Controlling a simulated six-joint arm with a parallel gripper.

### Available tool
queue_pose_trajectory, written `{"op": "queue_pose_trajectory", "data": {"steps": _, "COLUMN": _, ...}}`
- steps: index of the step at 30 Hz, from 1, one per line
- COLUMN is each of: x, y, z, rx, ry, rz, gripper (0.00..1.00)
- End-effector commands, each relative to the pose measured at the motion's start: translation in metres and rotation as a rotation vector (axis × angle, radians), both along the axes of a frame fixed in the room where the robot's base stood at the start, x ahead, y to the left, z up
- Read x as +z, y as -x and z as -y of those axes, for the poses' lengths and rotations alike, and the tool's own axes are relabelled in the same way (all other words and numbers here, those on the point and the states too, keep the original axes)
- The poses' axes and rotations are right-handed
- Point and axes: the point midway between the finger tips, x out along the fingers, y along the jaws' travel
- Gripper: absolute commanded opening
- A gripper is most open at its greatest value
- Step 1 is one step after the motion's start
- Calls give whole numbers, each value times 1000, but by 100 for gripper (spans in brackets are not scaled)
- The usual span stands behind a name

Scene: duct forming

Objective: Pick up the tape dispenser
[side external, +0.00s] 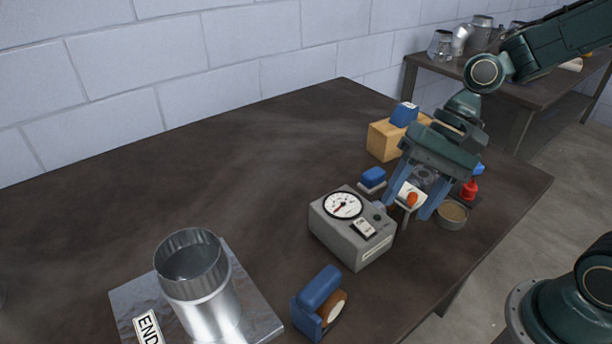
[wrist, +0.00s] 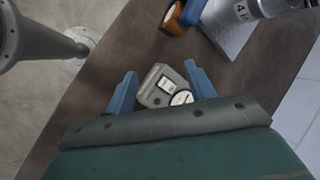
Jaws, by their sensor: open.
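The tape dispenser (side external: 316,299) is blue with a brown-orange roll and stands near the front edge of the table in the side view. It also shows at the top of the wrist view (wrist: 191,13), beyond the fingertips. My gripper (side external: 405,211) has two blue fingers and is open, up and to the right of the dispenser in the side view, well apart from it. In the wrist view the grey gauge box (wrist: 156,91) shows between the fingers of my gripper (wrist: 161,69). I cannot tell how high the fingertips are above the table.
The grey gauge box (side external: 346,240) stands between my gripper and the dispenser. A metal duct (side external: 211,301) stands on a plate (side external: 262,318) left of the dispenser. A wooden block (side external: 382,142), a round tin (side external: 452,218) and a red bottle (side external: 469,190) surround my gripper. The table's back left is clear.

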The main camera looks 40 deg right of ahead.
Motion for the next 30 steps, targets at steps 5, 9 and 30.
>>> {"op": "queue_pose_trajectory", "data": {"steps": 5, "x": -16, "y": -9, "z": -14, "rx": -103, "ry": -123, "rz": -163, "gripper": 55}}
{"op": "queue_pose_trajectory", "data": {"steps": 9, "x": -25, "y": -15, "z": -24, "rx": -185, "ry": -217, "rz": -294, "gripper": 55}}
{"op": "queue_pose_trajectory", "data": {"steps": 30, "x": -47, "y": -34, "z": -46, "rx": -458, "ry": -522, "rz": -801, "gripper": 55}}
